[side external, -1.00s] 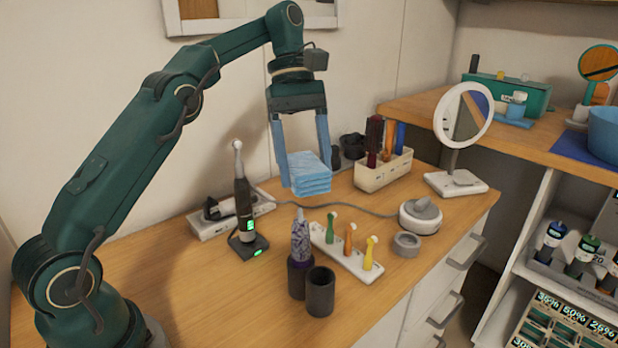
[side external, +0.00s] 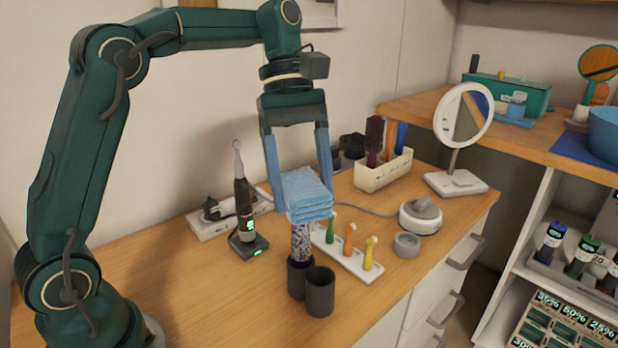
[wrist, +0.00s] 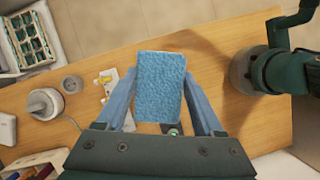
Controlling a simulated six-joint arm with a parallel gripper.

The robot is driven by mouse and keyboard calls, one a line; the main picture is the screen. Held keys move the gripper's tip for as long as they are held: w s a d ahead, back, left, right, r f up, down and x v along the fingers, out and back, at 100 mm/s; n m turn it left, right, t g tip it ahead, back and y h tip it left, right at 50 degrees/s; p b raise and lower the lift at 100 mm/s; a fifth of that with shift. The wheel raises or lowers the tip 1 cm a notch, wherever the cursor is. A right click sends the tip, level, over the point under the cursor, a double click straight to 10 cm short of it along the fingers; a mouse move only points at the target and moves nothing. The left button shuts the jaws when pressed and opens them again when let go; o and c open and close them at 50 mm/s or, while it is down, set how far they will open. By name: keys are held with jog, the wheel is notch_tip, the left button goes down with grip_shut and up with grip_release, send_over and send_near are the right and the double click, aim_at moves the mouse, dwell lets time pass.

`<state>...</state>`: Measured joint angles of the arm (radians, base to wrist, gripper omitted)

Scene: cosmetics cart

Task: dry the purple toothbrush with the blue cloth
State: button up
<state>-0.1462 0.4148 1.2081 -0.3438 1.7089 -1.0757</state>
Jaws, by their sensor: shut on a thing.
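My gripper (side external: 300,182) is shut on the folded blue cloth (side external: 306,194), which hangs between its two blue fingers above the counter. The cloth fills the space between the fingers in the wrist view (wrist: 161,85). The purple toothbrush (side external: 300,244) has a speckled handle and stands upright in a dark cup (side external: 299,278). The cloth is right at its upper end in the side view and hides its top. I cannot tell whether the cloth touches it or is only in front of it. The toothbrush is hidden in the wrist view.
An empty dark cup (side external: 320,292) stands beside the toothbrush's cup. A white rack with small coloured brushes (side external: 349,240) is just right of it. An electric toothbrush (side external: 244,205) stands on its charger to the left. The front left of the counter is clear.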

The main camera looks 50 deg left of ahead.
aim_at(316, 183)
jog(key=r+n+t, duration=0.1)
jog(key=n, duration=0.1)
jog(key=r+n+t, duration=0.1)
jog(key=n, duration=0.2)
jog(key=w+r+n+t, duration=0.1)
jog(key=n, duration=0.1)
jog(key=shift+w+a+r+n, duration=0.1)
jog(key=shift+a+n, duration=0.05)
jog(key=shift+n, duration=0.25)
jog(key=n, duration=0.1)
jog(key=r+n+t, duration=0.1)
jog(key=n, duration=0.1)
jog(key=r+n, duration=0.1)
jog(key=n, duration=0.1)
jog(key=shift+w+a+t+y, duration=0.15)
jog(key=shift+w+t+y, duration=0.15)
jog(key=shift+t+y, duration=0.1)
jog(key=shift+f, duration=2.85)
jog(key=shift+a+f, duration=0.1)
jog(key=shift+f, duration=0.65)
